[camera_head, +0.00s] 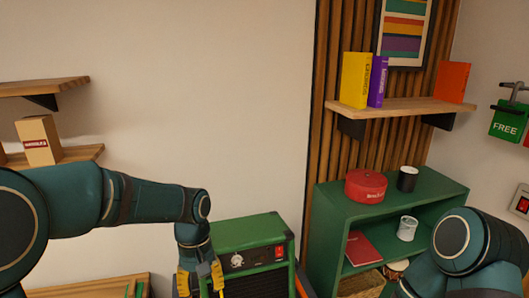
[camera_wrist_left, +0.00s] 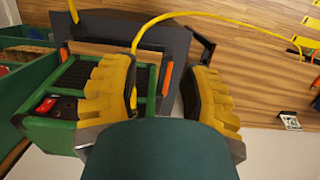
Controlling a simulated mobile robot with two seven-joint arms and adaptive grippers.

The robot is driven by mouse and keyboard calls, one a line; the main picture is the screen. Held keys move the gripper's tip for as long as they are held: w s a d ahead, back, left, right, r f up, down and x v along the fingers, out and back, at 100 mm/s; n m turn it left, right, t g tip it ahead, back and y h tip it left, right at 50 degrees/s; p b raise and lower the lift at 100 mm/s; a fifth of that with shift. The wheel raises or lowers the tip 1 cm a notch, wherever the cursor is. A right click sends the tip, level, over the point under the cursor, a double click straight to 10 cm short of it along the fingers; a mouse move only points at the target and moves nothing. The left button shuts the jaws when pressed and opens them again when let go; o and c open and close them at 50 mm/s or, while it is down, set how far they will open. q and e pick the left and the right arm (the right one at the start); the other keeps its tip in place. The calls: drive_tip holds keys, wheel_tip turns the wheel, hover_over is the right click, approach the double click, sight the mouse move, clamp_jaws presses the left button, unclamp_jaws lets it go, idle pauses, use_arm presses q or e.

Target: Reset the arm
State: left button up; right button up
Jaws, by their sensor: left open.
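My left arm comes in from the left in the head view and bends down at the wrist. My left gripper (camera_head: 200,282) hangs just in front of the green amp (camera_head: 240,255); its yellow fingers run to the bottom edge of the picture. In the left wrist view the gripper (camera_wrist_left: 165,92) has its two yellow fingers spread apart with nothing between them. The green amp (camera_wrist_left: 52,130) shows there partly behind the left finger. My right arm shows at the lower right of the head view, but its gripper is out of view.
A green shelf unit (camera_head: 333,225) holds a red round tin (camera_head: 366,186), a black cup (camera_head: 407,179) and a white can (camera_head: 407,228). A wall shelf (camera_head: 405,106) bears books. A box (camera_head: 38,140) stands on a left shelf. A yellow cable (camera_wrist_left: 190,17) crosses the wrist view.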

use_arm(q)
wheel_tip(320, 180, down, 18)
drive_tip(key=s+d+m+t+h+b, duration=0.1)
drive_tip(key=d+h+b, duration=0.1)
drive_tip(key=b, duration=0.2)
drive_tip(key=s+d+f+t+b, duration=0.1)
drive_tip(key=s+f+b, duration=0.1)
drive_tip(key=s+f, duration=0.3)
drive_tip(key=s+f+t+h+b, duration=0.1)
drive_tip(key=s+f, duration=0.5)
drive_tip(key=f, duration=0.7)
drive_tip(key=shift+s+d+f+t+b, duration=0.15)
drive_tip(key=shift+d+f+t+b, duration=0.25)
drive_tip(key=shift+b, duration=0.6)
use_arm(e)
wheel_tip(320, 180, down, 10)
drive_tip(key=shift+a+f, duration=0.15)
drive_tip(key=shift+a, duration=0.1)
use_arm(q)
drive_tip(key=shift+r, duration=0.15)
use_arm(e)
drive_tip(key=shift+s, duration=0.1)
drive_tip(key=shift+c, duration=0.3)
